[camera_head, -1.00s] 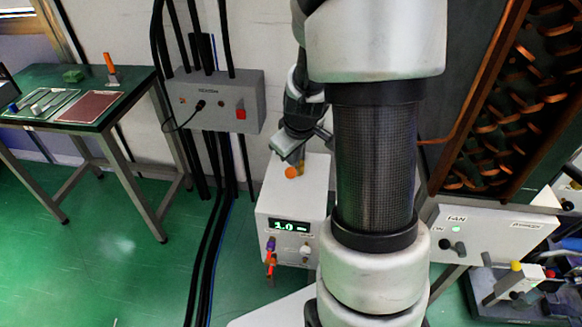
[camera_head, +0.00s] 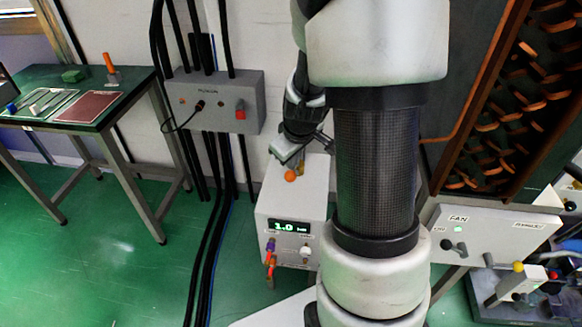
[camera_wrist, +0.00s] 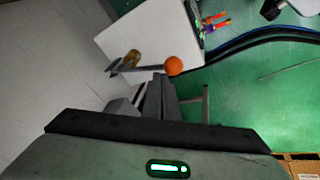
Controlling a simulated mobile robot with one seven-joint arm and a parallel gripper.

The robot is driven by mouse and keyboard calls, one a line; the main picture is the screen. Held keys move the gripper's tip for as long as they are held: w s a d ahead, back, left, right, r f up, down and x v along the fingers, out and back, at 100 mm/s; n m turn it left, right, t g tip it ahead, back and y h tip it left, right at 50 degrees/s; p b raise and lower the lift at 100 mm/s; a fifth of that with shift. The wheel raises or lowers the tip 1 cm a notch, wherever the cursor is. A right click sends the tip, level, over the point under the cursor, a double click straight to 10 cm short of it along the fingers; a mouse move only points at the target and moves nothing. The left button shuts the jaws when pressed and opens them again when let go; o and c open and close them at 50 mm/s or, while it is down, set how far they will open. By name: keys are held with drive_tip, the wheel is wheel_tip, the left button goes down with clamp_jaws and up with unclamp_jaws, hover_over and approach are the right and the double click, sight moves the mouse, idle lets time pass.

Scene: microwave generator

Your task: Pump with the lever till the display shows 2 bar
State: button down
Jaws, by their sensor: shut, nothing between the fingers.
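The white pump box (camera_head: 276,205) stands on the floor in the middle of the head view. Its green display (camera_head: 289,226) reads 1.0. On top is the lever with an orange ball knob (camera_head: 290,175). In the wrist view the ball (camera_wrist: 173,66) ends a grey lever rod, which meets a brass-coloured post (camera_wrist: 132,57) on the box top. My gripper (camera_wrist: 153,90) is shut and empty, its fingers just beside the rod and ball. I cannot tell whether they touch the lever. In the head view my gripper (camera_head: 296,157) is at the box top, behind the ball, its fingertips partly hidden.
A grey wall box (camera_head: 215,100) with thick black cables is behind left. A green-topped table (camera_head: 75,100) with tools stands at far left. A white fan control box (camera_head: 490,235) is to the right. The green floor left of the pump is open, apart from cables.

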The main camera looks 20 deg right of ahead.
wheel_tip(320, 180, down, 6)
drive_tip(key=s+a+b, duration=0.1)
drive_tip(key=s+b, duration=0.1)
drive_tip(key=b, duration=0.3)
drive_tip(key=shift+a, duration=0.25)
idle(4.4)
drive_tip(key=shift+s+a+f, duration=0.2)
drive_tip(key=shift+s+f, duration=0.1)
drive_tip(key=shift+f, duration=0.35)
drive_tip(key=shift+s+a+f, duration=0.15)
drive_tip(key=shift+s+f, duration=0.1)
drive_tip(key=shift+f, duration=0.35)
idle(1.3)
